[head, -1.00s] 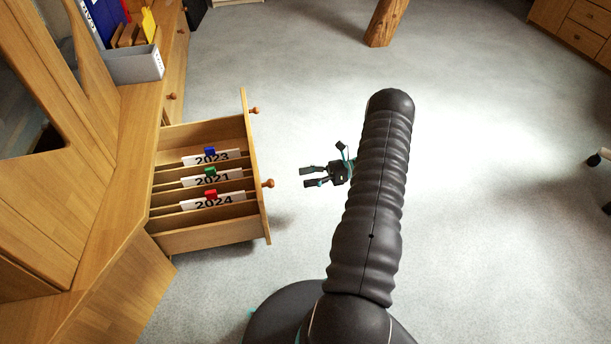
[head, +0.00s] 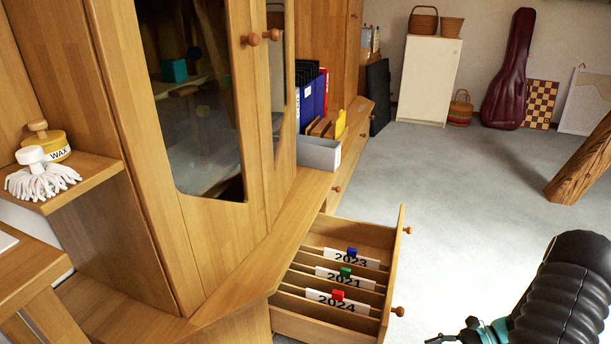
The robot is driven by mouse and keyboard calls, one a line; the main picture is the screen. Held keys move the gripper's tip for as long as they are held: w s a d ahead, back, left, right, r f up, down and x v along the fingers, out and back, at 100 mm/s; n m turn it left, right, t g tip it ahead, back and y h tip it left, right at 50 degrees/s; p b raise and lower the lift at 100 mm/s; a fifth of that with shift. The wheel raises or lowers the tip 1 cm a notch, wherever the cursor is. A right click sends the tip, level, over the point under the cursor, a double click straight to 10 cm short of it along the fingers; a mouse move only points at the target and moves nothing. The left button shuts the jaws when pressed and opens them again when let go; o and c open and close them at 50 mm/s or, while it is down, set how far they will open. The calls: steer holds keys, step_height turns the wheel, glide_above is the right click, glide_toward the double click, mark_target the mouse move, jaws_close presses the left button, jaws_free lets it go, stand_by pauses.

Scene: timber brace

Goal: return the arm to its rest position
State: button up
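My arm (head: 565,295) shows at the lower right of the head view, a black ribbed sleeve. Only a small part of my gripper (head: 445,339) shows at the bottom edge, to the right of the open drawer. Most of it is cut off by the frame, so its opening and anything in it cannot be made out. It appears apart from the drawer.
The open drawer (head: 398,262) juts out with dividers labelled 2023, 2021 and 2024. A glass-door cabinet (head: 225,215) stands left, with a grey bin (head: 318,153) beside it. A slanted timber post (head: 582,165) stands right. The carpet (head: 455,190) between is clear.

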steer(key=s+a+r+n+t+h+p, duration=0.1)
steer(key=s+a+r+n+h, duration=0.3)
steer(key=r, duration=1)
steer(key=s+a+r+n+t+h+p, duration=0.2)
steer(key=s+a+r+n+h, duration=0.2)
steer(key=a+r+n, duration=0.4)
steer(key=s+a+r+n+t+h+p, duration=0.2)
steer(key=s+a+r+n+h, duration=0.2)
steer(key=r, duration=1.7)
steer(key=s+a+n, duration=0.1)
steer(key=a+n, duration=0.1)
steer(key=a, duration=0.1)
steer(key=shift+s+t+h, duration=0.3)
